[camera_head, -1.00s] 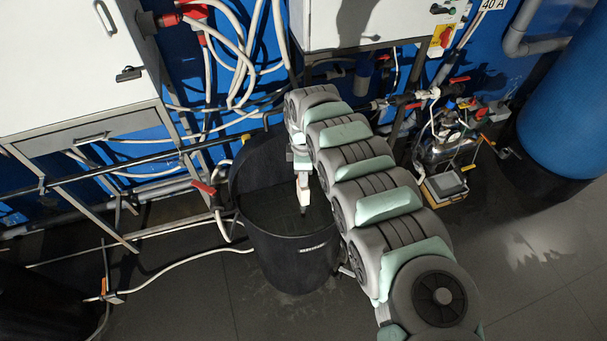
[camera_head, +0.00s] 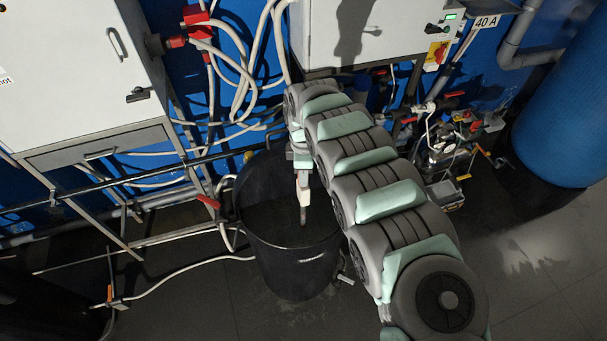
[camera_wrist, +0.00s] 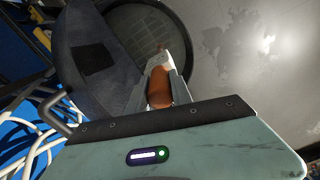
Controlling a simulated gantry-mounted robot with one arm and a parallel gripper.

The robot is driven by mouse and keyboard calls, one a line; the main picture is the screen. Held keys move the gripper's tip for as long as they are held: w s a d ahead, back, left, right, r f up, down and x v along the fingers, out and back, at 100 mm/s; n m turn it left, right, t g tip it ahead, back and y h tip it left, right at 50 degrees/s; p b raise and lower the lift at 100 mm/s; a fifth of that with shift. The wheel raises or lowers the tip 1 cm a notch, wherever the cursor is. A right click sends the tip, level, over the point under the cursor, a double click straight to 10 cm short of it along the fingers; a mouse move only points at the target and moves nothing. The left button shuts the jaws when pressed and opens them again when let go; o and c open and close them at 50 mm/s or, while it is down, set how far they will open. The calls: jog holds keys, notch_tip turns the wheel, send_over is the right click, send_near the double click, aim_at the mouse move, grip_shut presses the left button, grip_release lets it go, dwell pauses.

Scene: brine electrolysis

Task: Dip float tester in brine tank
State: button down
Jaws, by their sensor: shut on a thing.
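The black brine tank (camera_head: 275,262) stands on the floor at the centre of the head view, open at the top. My gripper (camera_head: 303,180) is inside the outline of its mouth, pointing down. It is shut on the float tester (camera_head: 303,214), a slim upright piece hanging below the fingers. In the wrist view my gripper (camera_wrist: 155,95) holds the tester's orange-brown part (camera_wrist: 160,86) between its fingers, with the tank (camera_wrist: 185,55) behind. The liquid surface is too dark to tell whether the tester's tip touches it.
A grey-white cabinet (camera_head: 75,75) stands at the left and another (camera_head: 370,30) at the back. Pipes and hoses run behind the tank. A blue barrel (camera_head: 560,110) is at the right. Open floor (camera_head: 200,300) lies in front.

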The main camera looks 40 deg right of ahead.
notch_tip(320, 180, up, 6)
jog(key=p, duration=0.4)
jog(key=shift+r, duration=0.25)
jog(key=shift+d+r, duration=0.15)
jog(key=shift+r, duration=3.05)
jog(key=shift+r+b, duration=0.3)
jog(key=shift+r, duration=0.45)
jog(key=shift+a, duration=0.2)
